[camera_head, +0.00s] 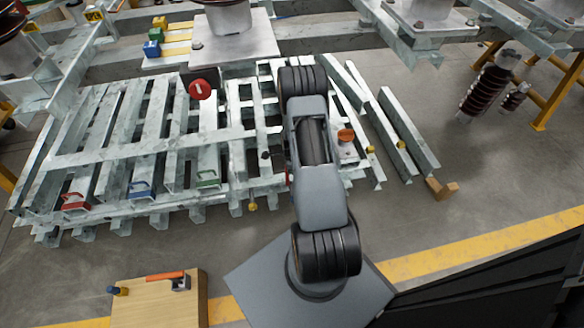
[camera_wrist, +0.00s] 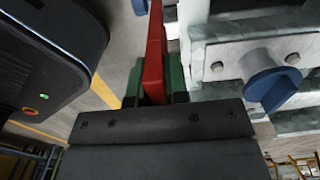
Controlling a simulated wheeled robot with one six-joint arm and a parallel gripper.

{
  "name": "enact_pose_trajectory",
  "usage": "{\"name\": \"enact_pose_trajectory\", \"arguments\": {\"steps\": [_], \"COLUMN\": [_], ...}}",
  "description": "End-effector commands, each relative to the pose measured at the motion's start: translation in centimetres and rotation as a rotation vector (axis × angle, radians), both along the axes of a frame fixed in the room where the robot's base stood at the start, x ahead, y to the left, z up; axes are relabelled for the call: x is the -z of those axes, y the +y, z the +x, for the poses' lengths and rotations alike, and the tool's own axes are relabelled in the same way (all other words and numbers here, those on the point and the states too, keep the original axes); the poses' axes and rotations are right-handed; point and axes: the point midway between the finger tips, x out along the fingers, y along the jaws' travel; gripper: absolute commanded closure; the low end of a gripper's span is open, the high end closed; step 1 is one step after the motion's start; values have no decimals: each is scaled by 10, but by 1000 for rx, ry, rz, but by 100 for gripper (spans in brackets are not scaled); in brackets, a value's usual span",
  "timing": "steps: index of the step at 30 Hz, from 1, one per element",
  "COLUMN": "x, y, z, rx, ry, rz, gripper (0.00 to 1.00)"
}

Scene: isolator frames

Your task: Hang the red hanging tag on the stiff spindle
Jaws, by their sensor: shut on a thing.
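In the wrist view my gripper (camera_wrist: 155,82) is shut on a thin red piece, seen nearly edge-on, which I take for the red hanging tag (camera_wrist: 154,48). The tag stands out ahead between the two green fingers. To its right, apart from it, a blue knob (camera_wrist: 274,84) sits on a bolted pale metal bracket (camera_wrist: 228,62). In the head view my arm hides the gripper; only a sliver of red shows beside the arm. An orange knob (camera_head: 346,135) is just right of the arm. I cannot tell which part is the stiff spindle.
Galvanised frames (camera_head: 150,145) lie left of my arm, with red (camera_head: 76,202), blue (camera_head: 141,190) and green (camera_head: 208,180) handles along the front. A red disc (camera_head: 201,89) stands at their back. Loose beams (camera_head: 408,130) lie right. A wooden board (camera_head: 155,305) is front left.

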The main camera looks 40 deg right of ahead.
Motion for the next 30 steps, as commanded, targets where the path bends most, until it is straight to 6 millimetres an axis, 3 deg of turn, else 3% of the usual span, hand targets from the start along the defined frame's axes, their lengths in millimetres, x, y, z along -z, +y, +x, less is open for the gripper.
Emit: {"name": "enact_pose_trajectory", "arguments": {"steps": [15, 30], "x": [45, 50], "y": [0, 0], "z": [0, 0], "rx": [-1, -1], "ry": [0, 0], "rz": [0, 0], "gripper": [100, 100]}}
